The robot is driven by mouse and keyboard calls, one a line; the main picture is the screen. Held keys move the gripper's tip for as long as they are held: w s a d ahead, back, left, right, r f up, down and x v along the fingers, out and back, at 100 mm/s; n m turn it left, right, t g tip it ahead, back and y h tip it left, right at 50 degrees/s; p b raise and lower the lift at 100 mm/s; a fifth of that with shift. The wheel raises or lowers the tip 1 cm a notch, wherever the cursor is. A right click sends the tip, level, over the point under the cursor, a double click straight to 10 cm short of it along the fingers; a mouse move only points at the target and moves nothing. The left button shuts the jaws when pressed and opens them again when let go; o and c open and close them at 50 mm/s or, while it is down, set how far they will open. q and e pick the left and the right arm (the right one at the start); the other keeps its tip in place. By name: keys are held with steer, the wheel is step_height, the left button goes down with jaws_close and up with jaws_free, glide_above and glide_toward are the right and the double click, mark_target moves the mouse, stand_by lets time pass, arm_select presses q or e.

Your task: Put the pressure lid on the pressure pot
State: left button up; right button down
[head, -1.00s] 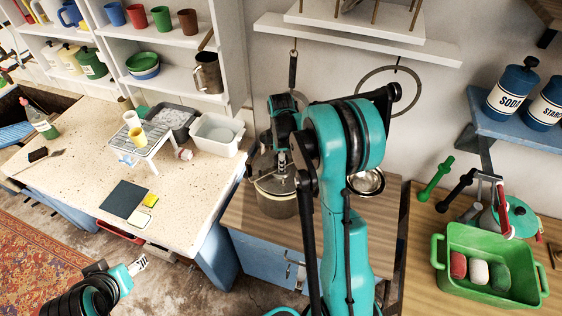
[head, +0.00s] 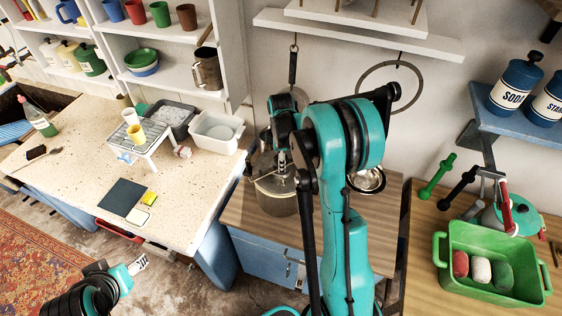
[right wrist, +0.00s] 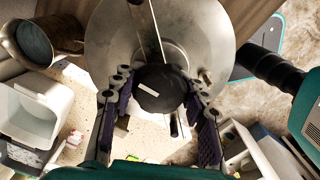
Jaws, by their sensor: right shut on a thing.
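The pressure pot (head: 277,200) is a grey metal pot on the wooden worktop, partly behind my right arm in the head view. My right gripper (head: 281,160) is just above it, pointing down. In the right wrist view my right gripper (right wrist: 161,110) is shut on the dark knob of the pressure lid (right wrist: 215,35), a broad grey disc with a thin bar across it. The lid's edge against the pot is too hidden to tell whether they touch. My left gripper (head: 139,264) is low at the left, away from both; its jaws are too small to judge.
A metal bowl (head: 367,181) is right of the pot, behind my arm. A green crate (head: 490,285) with several bars stands at the right.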

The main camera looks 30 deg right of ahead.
steer(key=shift+f+b, duration=0.35)
steer(key=shift+b, duration=0.2)
stand_by(0.8)
steer(key=shift+c, duration=1.3)
jaws_free()
steer(key=shift+r+p, duration=2.15)
steer(key=shift+r, duration=1.4)
steer(key=shift+a, duration=0.1)
